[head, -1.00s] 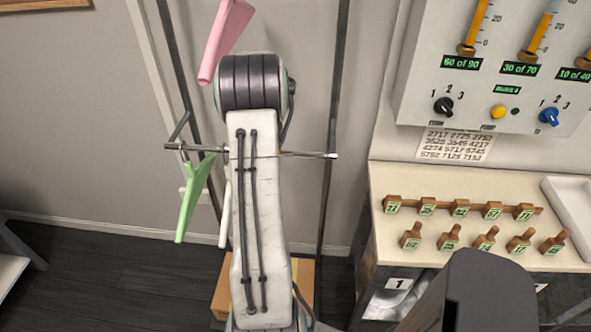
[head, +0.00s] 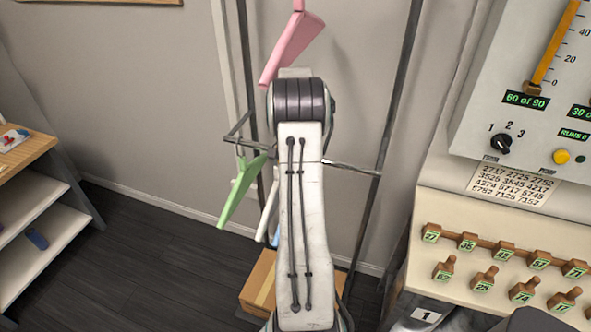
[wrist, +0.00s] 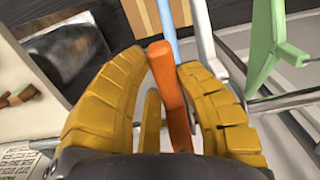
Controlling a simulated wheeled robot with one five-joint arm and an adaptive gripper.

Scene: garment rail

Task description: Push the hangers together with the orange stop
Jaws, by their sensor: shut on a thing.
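My gripper (wrist: 166,70) has its two yellow fingers closed around the upright orange stop (wrist: 178,118) in the wrist view. The metal rail (head: 352,168) runs behind my arm in the head view, which hides its middle. A green hanger (head: 240,197) hangs near the rail's left end. A white hanger (head: 266,213) and a sliver of a blue hanger (head: 275,237) show just left of my arm. In the wrist view the blue hanger (wrist: 165,22), white hanger (wrist: 202,30) and green hanger (wrist: 268,40) stand beyond the stop, to the right. A pink hanger (head: 293,48) is higher up.
Dark upright posts (head: 398,95) frame the rail. A counter with several wooden tags (head: 505,255) and a control panel (head: 510,120) are at right. A shelf unit (head: 42,205) stands at left.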

